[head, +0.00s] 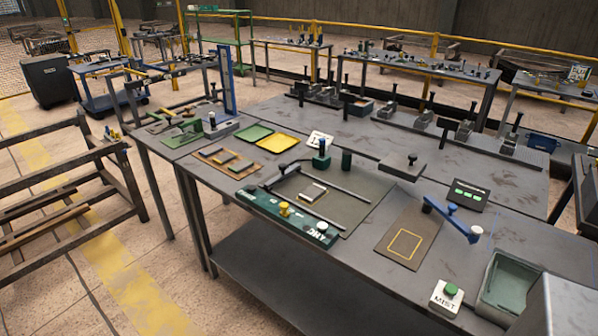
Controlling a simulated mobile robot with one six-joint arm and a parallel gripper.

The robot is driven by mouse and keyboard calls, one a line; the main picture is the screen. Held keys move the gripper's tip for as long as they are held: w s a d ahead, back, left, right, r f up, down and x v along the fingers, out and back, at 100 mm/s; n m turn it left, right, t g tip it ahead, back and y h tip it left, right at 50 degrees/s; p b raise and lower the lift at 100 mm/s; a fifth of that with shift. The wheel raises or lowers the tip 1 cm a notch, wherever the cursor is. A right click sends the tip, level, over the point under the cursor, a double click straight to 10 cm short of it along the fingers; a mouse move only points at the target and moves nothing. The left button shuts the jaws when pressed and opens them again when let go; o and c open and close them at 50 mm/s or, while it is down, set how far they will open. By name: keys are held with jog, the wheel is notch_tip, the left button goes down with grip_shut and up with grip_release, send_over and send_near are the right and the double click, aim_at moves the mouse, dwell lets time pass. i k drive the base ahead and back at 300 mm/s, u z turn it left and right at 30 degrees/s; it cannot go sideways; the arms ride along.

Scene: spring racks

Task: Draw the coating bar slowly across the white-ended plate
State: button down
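My gripper is not in view. A small flat plate (311,193) with a pale top or end lies on a dark mat, between two dark rods. It may be the white-ended plate, but it is too small to be sure. A brown board (247,172) to the left carries several small bars or plates. I cannot tell which piece is the coating bar.
A brown panel with a yellow outline (404,244) and a blue lever (455,219) are right of the mat. A MIST button box (446,298) and a grey-green tray (509,283) stand near the front right. Green (254,134) and yellow (277,143) trays lie further back.

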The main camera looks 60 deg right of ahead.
aim_at(286, 173)
jog(key=z, duration=5.25)
jog(key=i, duration=0.15)
jog(key=u, duration=3.4)
jog(key=k, duration=0.9)
jog(key=u, duration=0.2)
jog(key=i, duration=0.9)
jog(key=u, duration=0.05)
